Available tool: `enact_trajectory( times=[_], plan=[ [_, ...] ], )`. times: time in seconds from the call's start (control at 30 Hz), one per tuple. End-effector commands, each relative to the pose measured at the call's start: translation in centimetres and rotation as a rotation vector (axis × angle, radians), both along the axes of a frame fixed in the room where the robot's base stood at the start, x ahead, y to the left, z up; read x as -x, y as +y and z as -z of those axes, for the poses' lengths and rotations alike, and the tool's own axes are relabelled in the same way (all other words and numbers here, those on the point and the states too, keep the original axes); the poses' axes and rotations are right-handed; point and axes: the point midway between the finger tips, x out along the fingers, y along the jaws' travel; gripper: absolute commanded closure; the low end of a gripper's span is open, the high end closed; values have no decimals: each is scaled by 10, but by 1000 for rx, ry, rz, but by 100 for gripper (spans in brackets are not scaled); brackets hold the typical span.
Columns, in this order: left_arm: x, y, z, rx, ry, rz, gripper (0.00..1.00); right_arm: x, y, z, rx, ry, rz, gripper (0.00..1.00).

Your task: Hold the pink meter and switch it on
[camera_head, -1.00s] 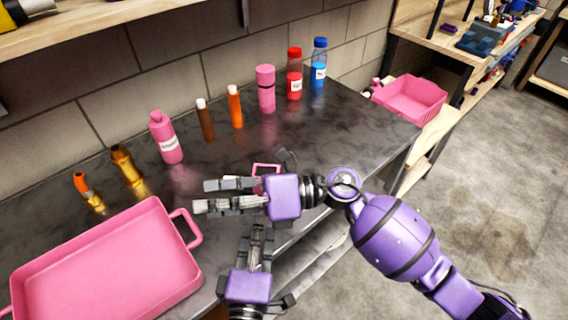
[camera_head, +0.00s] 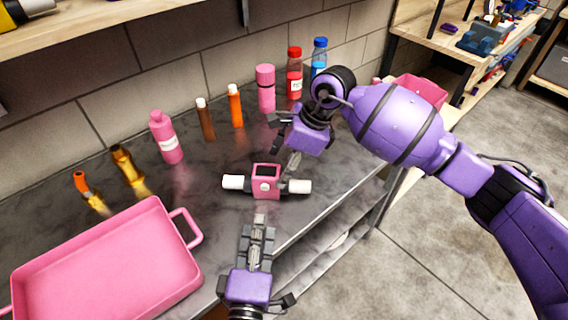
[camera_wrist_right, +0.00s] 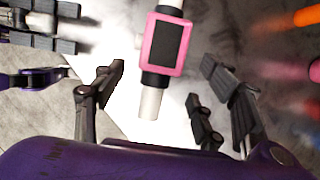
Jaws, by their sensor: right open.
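The pink meter (camera_head: 266,174) lies near the front of the dark worktop, with a pink frame, a dark screen and a white cylinder at each end. It also shows in the right wrist view (camera_wrist_right: 167,42), between and beyond the fingertips. My right gripper (camera_head: 284,155) is open, behind and above the meter, apparently apart from it; its spread fingers show in the wrist view (camera_wrist_right: 162,66). My left gripper (camera_head: 258,222) is at the worktop's front edge, below the meter and apart from it. Its fingers look parted and empty, and they also show in the wrist view (camera_wrist_right: 66,28).
A pink tray (camera_head: 105,265) stands at the left. A pink bottle (camera_head: 167,140), brown tube (camera_head: 206,122), orange tube (camera_head: 235,106), pink cylinder (camera_head: 266,90) and red bottle (camera_head: 294,72) line the back. A pink basket (camera_head: 424,88) is at right.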

Motion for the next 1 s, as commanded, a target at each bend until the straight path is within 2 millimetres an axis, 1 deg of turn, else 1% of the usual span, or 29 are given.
enact_trajectory(
  times=[0.3,0.4,0.5,0.63,0.87,0.9,1.0],
  plan=[
    [0,0,0,0,0,0,69,-2,18,42,-3,2,2,34],
    [0,0,0,0,0,0,69,-3,23,55,-3,1,1,34],
    [0,0,0,0,0,0,69,-4,26,64,-2,0,2,34],
    [0,0,0,0,0,0,69,-5,29,69,-3,-1,1,34],
    [0,0,0,0,0,0,69,-5,29,70,-3,-2,2,34],
    [0,0,0,0,0,0,69,-5,29,70,-3,-2,2,36],
    [0,0,0,0,0,0,69,-5,29,70,-3,-1,1,49]
  ],
)
